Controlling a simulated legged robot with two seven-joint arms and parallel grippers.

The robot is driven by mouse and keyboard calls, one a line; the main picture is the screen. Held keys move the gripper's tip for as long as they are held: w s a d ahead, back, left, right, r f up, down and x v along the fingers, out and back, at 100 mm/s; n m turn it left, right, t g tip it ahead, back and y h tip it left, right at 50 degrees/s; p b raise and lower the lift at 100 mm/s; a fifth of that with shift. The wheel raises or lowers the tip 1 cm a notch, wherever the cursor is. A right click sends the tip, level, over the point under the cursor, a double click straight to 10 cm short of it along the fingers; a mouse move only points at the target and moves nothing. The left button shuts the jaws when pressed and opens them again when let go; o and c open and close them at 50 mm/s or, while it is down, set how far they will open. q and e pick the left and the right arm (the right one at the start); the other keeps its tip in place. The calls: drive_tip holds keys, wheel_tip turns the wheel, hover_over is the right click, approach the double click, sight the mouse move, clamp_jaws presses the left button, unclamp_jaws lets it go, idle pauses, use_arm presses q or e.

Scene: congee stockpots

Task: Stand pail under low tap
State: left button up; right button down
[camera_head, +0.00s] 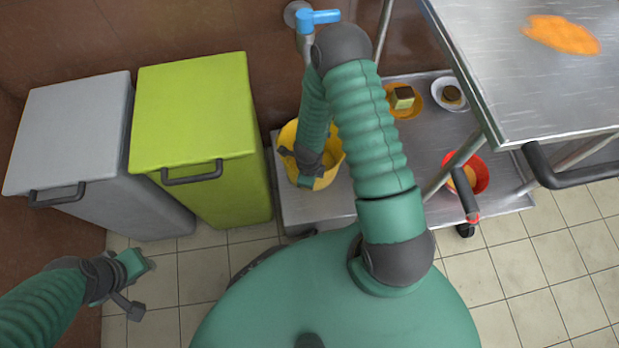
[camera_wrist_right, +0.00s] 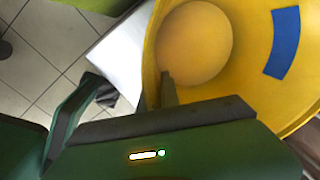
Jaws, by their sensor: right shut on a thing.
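The yellow pail (camera_head: 328,168) stands on or just above the lower metal shelf at its left end; I cannot tell whether it touches. The tap (camera_head: 307,45) with a blue lever sits on the wall behind, and my right arm partly covers it. My right gripper (camera_head: 312,178) is shut on the near side of the pail's rim. In the right wrist view the pail (camera_wrist_right: 253,75) shows its round bottom, a blue patch, and one finger inside the wall. My left gripper (camera_head: 140,284) is open and empty above the floor at lower left.
A grey bin (camera_head: 70,120) and a lime-green bin (camera_head: 195,110) stand left of the cart's shelf (camera_head: 305,208). The shelf also holds an orange plate (camera_head: 417,107), a white bowl (camera_head: 449,96) and a red bowl (camera_head: 481,172). The steel cart top (camera_head: 530,95) overhangs at right.

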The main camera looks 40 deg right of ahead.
drive_tip(key=c, duration=1.6)
unclamp_jaws()
drive_tip(key=r+p, duration=0.2)
drive_tip(key=r, duration=0.2)
drive_tip(key=r+p, duration=0.3)
drive_tip(key=r, duration=0.1)
drive_tip(key=s+a+r+p, duration=0.1)
drive_tip(key=r+p, duration=0.1)
drive_tip(key=r, duration=0.2)
drive_tip(key=shift+p, duration=0.3)
